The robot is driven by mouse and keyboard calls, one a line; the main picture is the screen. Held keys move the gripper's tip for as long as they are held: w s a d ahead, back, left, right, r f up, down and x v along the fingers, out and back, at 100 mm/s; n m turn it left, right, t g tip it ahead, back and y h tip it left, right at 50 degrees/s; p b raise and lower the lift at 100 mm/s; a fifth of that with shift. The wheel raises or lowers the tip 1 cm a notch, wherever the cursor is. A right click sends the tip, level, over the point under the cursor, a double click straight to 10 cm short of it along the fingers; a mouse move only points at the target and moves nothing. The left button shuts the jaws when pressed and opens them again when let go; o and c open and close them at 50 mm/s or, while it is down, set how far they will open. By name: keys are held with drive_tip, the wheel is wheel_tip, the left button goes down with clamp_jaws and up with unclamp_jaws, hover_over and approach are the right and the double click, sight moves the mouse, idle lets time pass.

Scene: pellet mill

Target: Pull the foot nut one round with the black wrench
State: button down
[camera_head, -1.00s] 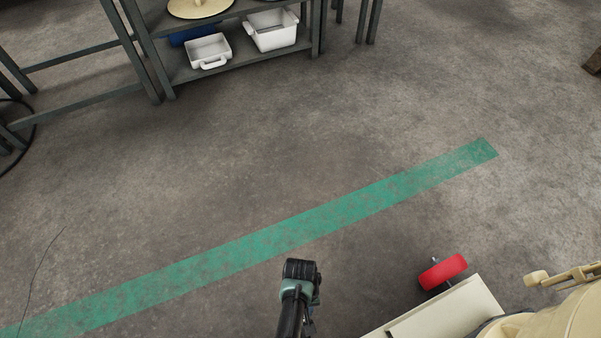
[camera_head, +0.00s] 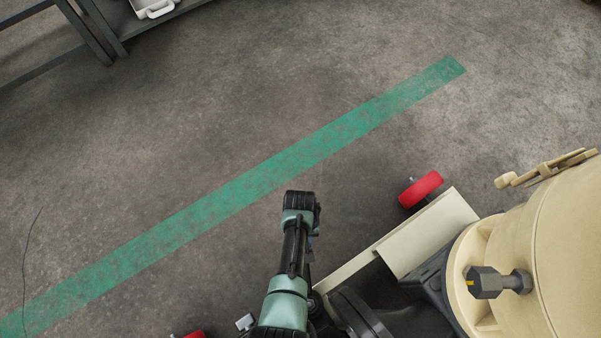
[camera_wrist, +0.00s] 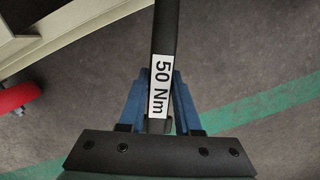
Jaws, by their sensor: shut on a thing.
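The black wrench (camera_wrist: 167,40) runs upward out of the wrist view, with a white "50 Nm" label on its handle. My gripper (camera_wrist: 160,90) has its blue fingers shut on the handle, one on each side. The wrench's far end is out of the wrist view. In the head view, my arm hangs over the floor beside the cream mill (camera_head: 565,250), and it hides most of the gripper and wrench. I cannot make out the foot nut in either view.
A dark hex-headed part (camera_head: 487,283) sticks out of the mill's side. A red wheel (camera_head: 420,189) stands by the cream base plate (camera_head: 430,235), and another red part (camera_head: 190,334) shows at the bottom edge. A green floor stripe (camera_head: 250,190) crosses clear concrete.

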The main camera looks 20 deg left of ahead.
drive_tip(key=shift+w+d+m, duration=0.2)
drive_tip(key=shift+d+m, duration=0.25)
drive_tip(key=shift+d, duration=0.15)
drive_tip(key=shift+w+d+m, duration=0.2)
drive_tip(key=shift+d+m, duration=0.25)
drive_tip(key=shift+d, duration=0.25)
drive_tip(key=shift+w+d+m, duration=0.15)
drive_tip(key=shift+d+m, duration=0.35)
drive_tip(key=shift+d, duration=0.05)
drive_tip(key=shift+s+a+n, duration=0.2)
drive_tip(key=shift+a+n, duration=0.2)
drive_tip(key=shift+a, duration=0.1)
drive_tip(key=shift+a, duration=0.2)
drive_tip(key=shift+s+a+n, duration=0.1)
drive_tip(key=shift+a+n, duration=0.1)
drive_tip(key=shift+n, duration=0.1)
